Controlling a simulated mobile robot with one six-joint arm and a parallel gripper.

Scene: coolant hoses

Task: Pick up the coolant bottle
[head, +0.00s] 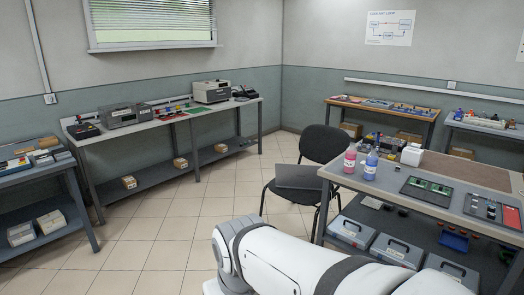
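Two small bottles with white labels stand upright side by side near the left edge of the right-hand workbench (407,170). One is a pink bottle (350,160) and the other a blue bottle (371,165). The labels are too small to read, so I cannot tell which is the coolant bottle. My white arm crosses the bottom of the head view, below and in front of the bench. My gripper is outside the picture.
A black chair (313,160) stands against the bench's left side. A white boxy device (412,155) and a green board (427,190) are on the bench top. Grey cases (398,251) sit on its lower shelf. Tiled floor (170,235) is open to the left.

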